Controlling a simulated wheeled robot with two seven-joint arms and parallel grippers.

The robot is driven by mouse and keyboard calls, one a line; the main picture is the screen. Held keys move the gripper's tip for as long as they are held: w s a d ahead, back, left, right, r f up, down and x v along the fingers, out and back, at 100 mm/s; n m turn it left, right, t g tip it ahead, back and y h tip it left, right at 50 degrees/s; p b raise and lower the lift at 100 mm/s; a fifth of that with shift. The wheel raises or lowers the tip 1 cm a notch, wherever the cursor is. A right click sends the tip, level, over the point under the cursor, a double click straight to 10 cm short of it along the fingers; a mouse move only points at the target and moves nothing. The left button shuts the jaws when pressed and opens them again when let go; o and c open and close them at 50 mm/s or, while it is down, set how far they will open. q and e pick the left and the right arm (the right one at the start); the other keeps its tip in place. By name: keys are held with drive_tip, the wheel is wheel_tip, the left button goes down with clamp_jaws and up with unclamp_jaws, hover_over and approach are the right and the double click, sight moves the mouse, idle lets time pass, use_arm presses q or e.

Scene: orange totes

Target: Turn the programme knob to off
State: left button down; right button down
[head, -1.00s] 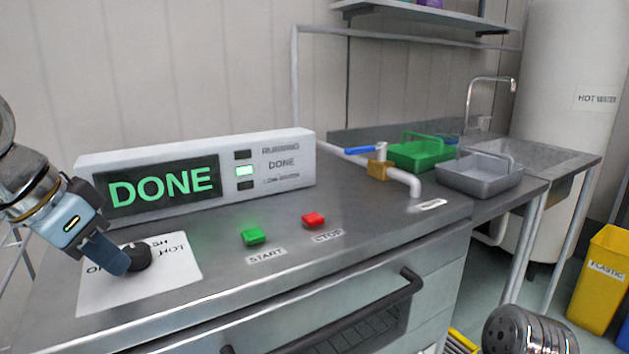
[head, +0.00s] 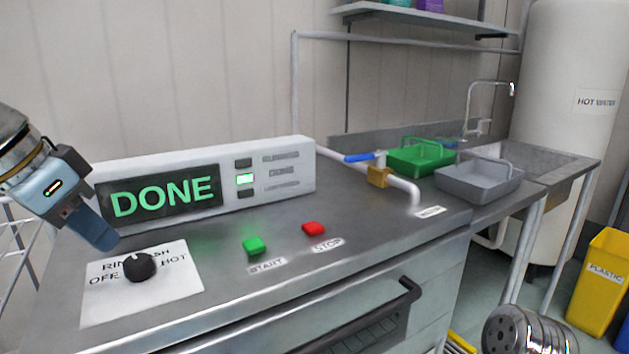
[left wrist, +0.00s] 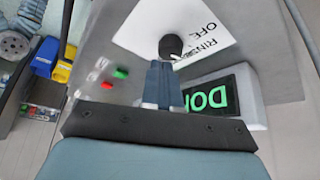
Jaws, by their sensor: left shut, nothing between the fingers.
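The black programme knob (head: 140,266) sits on a white label plate (head: 182,286) printed OFF, RINSE, WASH and HOT, at the front left of the steel machine top. I cannot clearly make out where its pointer aims; OFF is printed just left of it. My left gripper (head: 108,242) is shut and empty, its tips above and left of the knob, apart from it. In the left wrist view, the knob (left wrist: 171,46) is just beyond the closed fingertips (left wrist: 162,68). My right gripper is not in view.
A display box (head: 250,215) reading DONE stands behind the knob, its middle lamp lit. A green START button (head: 253,245) and red STOP button (head: 314,229) lie to the right. A blue-handled water valve (head: 378,176), green tray (head: 420,158) and grey tray (head: 480,180) are farther right.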

sight(139, 267)
use_arm(q)
drive_tip(key=shift+r, duration=0.1)
drive_tip(key=f+b, duration=0.1)
drive_tip(key=f, duration=0.1)
drive_tip(key=w+a+f+b, duration=0.1)
drive_tip(key=f+b, duration=0.1)
drive_tip(key=w+a+f+b, duration=0.1)
drive_tip(key=f+b, duration=0.1)
drive_tip(key=shift+a, duration=0.25)
idle(0.6)
